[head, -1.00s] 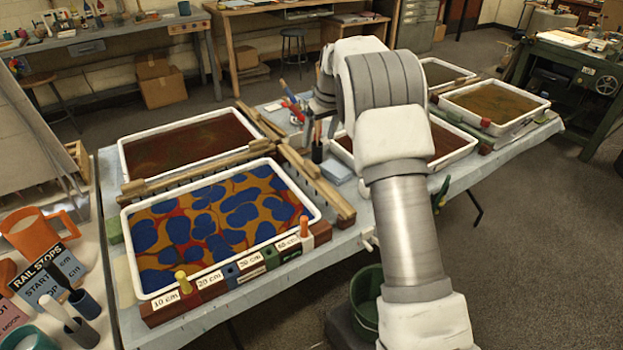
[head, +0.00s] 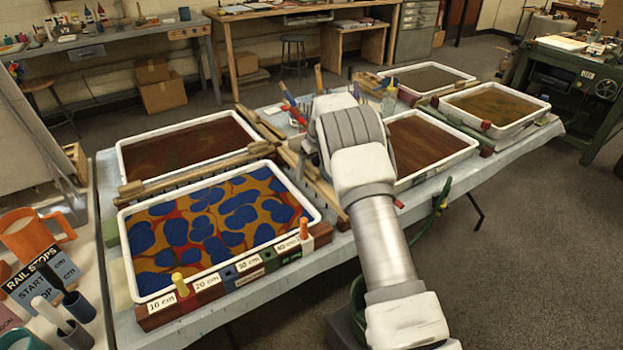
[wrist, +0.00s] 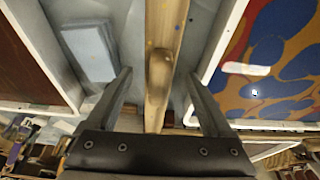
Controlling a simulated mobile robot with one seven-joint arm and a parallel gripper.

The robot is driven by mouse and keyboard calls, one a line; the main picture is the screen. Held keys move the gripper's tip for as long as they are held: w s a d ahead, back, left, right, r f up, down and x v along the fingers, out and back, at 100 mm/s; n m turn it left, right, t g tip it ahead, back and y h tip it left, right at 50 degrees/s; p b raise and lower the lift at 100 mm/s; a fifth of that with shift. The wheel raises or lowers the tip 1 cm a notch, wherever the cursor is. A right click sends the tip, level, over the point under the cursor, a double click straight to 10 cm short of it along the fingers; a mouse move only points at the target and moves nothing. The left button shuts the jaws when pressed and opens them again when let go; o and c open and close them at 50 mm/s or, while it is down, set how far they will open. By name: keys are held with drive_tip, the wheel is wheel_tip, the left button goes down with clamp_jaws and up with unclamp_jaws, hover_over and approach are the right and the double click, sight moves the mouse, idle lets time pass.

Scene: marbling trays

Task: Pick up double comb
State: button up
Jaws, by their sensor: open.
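A long wooden comb-like bar with a rounded knob (wrist: 160,70) runs up the middle of the wrist view; I take it for the double comb. It also shows in the head view (head: 323,194), along the right side of the blue-and-orange tray, partly behind my arm. A second wooden toothed bar (head: 195,178) lies along that tray's back edge. My gripper (wrist: 159,76) is open, with one finger on each side of the knobbed bar in the wrist view. Nothing is held. I cannot tell how far the fingertips are above the bar. My arm hides the gripper in the head view.
The blue-and-orange tray's white rim (wrist: 213,45) is close beside the right finger, and a pale blue block (wrist: 88,52) lies beyond the left finger. A brown tray (head: 436,177) stands right of my arm. A rail with coloured pegs (head: 228,275) fronts the patterned tray.

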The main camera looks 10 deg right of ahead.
sight(310, 179)
drive_tip(key=x, duration=0.5)
drive_tip(key=shift+b, duration=0.35)
drive_tip(key=shift+r, duration=0.1)
drive_tip(key=c, duration=1.3)
